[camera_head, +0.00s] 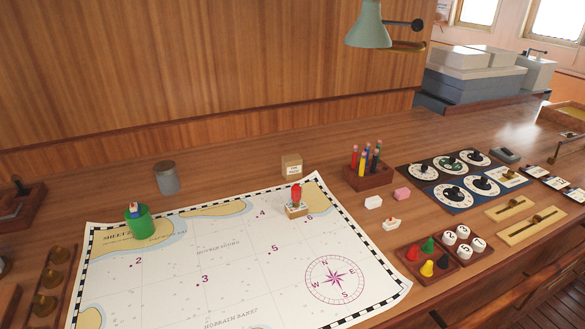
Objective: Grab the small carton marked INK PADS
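A small tan carton (292,166) stands on the wooden desk just past the chart's far edge, near the middle of the view. Its front carries a white label with dark print too small to read clearly. Nothing touches it that I can see. My gripper is not in this view.
A grey canister (167,178) stands left of the carton; a pencil holder (368,177) stands right. Bare desk surrounds the carton.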

